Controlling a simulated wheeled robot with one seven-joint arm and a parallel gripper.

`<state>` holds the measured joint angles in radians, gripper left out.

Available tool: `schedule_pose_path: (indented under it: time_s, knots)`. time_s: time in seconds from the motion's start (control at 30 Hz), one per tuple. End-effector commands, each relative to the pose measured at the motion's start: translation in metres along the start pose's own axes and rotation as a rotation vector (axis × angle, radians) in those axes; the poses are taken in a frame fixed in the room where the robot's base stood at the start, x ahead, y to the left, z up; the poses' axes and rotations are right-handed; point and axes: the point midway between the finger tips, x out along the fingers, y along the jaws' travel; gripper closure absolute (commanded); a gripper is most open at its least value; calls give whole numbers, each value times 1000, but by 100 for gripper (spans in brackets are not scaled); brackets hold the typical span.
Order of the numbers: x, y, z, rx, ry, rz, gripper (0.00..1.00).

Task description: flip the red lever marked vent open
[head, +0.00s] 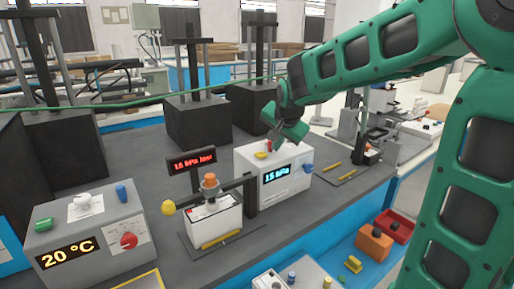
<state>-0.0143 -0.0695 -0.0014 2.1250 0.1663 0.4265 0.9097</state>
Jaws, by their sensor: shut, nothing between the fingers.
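A white box (246,172) stands on the grey bench, with a blue display reading about 15 kPa. On its top are a small red part (270,146), probably the red lever, and a yellow part (261,155). A blue knob (308,168) is on its right side. No vent label is readable, and the lever's position cannot be told. My gripper (276,142) is shut and empty, pointing down at the top of this box beside the red part and partly hiding it. Whether it touches the red part cannot be told.
A small white unit (214,224) with an orange top and a dark bar stands left of the box, below a red-text sign (191,161). A grey box (88,232) showing 20 °C has a red knob (128,240). Dark blocks (198,122) stand behind.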

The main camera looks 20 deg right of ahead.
Motion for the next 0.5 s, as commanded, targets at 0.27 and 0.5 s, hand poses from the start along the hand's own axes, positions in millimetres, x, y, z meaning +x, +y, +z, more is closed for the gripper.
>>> schedule_pose_path:
  time_s: [0.27,0.5]
  knots:
    - [1,5,-6,39,21,22,100]
    - [3,6,-10,38,20,21,100]
